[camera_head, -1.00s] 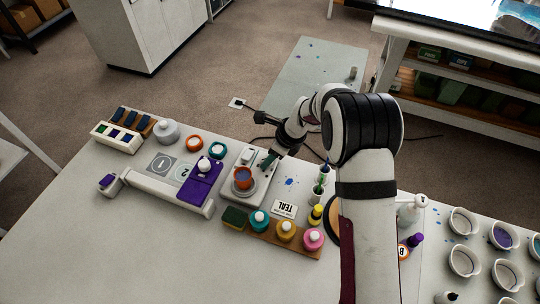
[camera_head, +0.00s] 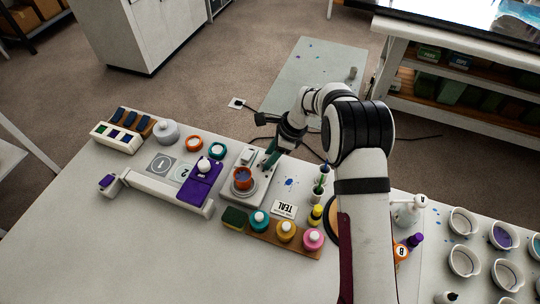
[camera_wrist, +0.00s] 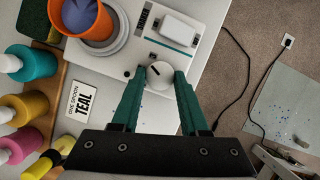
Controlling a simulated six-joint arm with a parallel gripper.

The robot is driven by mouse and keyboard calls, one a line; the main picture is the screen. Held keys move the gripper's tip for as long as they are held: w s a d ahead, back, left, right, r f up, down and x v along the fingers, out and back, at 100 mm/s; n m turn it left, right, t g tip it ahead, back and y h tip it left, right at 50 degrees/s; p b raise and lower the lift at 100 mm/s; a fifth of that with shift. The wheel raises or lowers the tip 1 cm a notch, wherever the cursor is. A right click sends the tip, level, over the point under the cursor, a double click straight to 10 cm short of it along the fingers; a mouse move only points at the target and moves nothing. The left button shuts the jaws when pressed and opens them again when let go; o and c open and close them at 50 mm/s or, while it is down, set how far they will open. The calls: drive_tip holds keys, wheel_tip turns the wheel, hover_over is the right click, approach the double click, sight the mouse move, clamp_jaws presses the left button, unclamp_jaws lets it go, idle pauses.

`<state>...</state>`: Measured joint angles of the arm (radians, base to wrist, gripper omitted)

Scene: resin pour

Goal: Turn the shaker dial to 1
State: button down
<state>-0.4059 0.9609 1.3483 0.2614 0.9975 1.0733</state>
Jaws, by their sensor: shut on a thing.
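The shaker (camera_head: 253,163) is a white machine on the table, with an orange cup (camera_head: 242,178) of blue-purple liquid on its round platform. In the wrist view the shaker's body (camera_wrist: 185,13) fills the top middle, and the orange cup (camera_wrist: 92,28) shows at its upper left. The round white dial (camera_wrist: 159,74) has a dark pointer line. My gripper (camera_wrist: 160,82) has green fingers, shut on the dial from both sides. In the head view my gripper (camera_head: 268,160) is at the shaker's right side. The dial's scale marks are too small to read.
A TEAL card (camera_head: 284,208) lies beside the shaker. Colored bottles stand on a wooden tray (camera_head: 262,237) in front. A purple block with a white knob (camera_head: 203,170) stands at the left. A black cable (camera_wrist: 240,60) runs at the right.

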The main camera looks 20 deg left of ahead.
drive_tip(key=n+g, duration=0.1)
drive_tip(key=n, duration=0.2)
drive_tip(key=n+g+h, duration=0.1)
drive_tip(key=n, duration=0.2)
drive_tip(key=shift+w+a, duration=0.2)
drive_tip(key=n+h, duration=0.1)
drive_tip(key=n, duration=0.2)
drive_tip(key=n+g+h, duration=0.1)
drive_tip(key=n, duration=0.2)
drive_tip(key=shift+a, duration=0.2)
drive_tip(key=shift+n, duration=0.4)
drive_tip(key=shift+c, duration=2.1)
unclamp_jaws()
